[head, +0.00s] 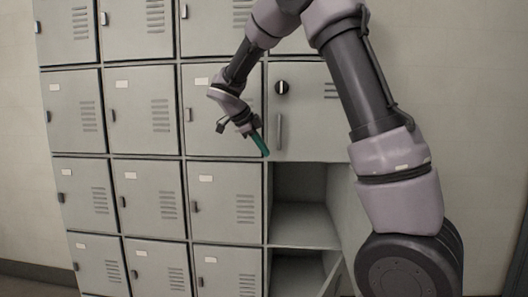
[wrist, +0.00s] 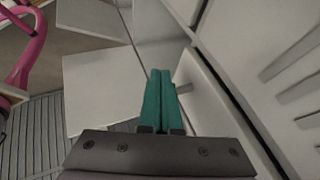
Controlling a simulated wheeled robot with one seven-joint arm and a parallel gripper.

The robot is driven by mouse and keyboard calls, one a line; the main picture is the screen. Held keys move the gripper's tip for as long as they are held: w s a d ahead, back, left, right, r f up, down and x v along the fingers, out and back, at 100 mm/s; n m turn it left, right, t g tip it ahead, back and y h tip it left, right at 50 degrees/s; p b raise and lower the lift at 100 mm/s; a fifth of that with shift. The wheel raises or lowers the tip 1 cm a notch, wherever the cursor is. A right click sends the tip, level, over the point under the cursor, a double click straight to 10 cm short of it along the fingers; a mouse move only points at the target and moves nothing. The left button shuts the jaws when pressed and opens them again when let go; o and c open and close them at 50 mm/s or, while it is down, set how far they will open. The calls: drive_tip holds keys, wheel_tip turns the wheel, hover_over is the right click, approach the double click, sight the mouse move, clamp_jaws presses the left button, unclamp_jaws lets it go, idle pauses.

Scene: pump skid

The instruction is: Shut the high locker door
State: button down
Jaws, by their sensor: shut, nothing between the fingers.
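In the head view a grey locker door (head: 308,112) with a round dark knob and a vertical bar handle is in the right column, above an open compartment. It looks closed or nearly so; I cannot tell whether it is fully flush. My arm crosses in front of its right side and hides part of it. My gripper (head: 262,147) is shut and empty, its teal fingers pointing down and right near the door's lower left edge. In the wrist view the shut teal fingers (wrist: 160,98) are close beside pale locker fronts; contact is unclear.
Below that door is an open, empty compartment (head: 303,222). Under it another compartment (head: 293,270) is open, with its door (head: 334,277) swung out. The other lockers at left look closed. The wrist view shows a striped floor (wrist: 35,135) and a pink object (wrist: 27,45).

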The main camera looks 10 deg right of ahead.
drive_tip(key=s+d+v, duration=0.1)
drive_tip(key=v, duration=0.8)
drive_tip(key=s+d+n+t+y, duration=0.2)
drive_tip(key=s+d+n+y, duration=0.2)
drive_tip(key=s+n, duration=0.5)
drive_tip(key=s+d+n+t+y, duration=0.2)
drive_tip(key=s+d+n+y, duration=0.2)
drive_tip(key=s+n, duration=0.5)
drive_tip(key=s+d, duration=0.1)
drive_tip(key=s, duration=0.5)
drive_tip(key=shift+s+d+y, duration=0.25)
drive_tip(key=shift+s+y, duration=0.1)
drive_tip(key=shift+y, duration=0.05)
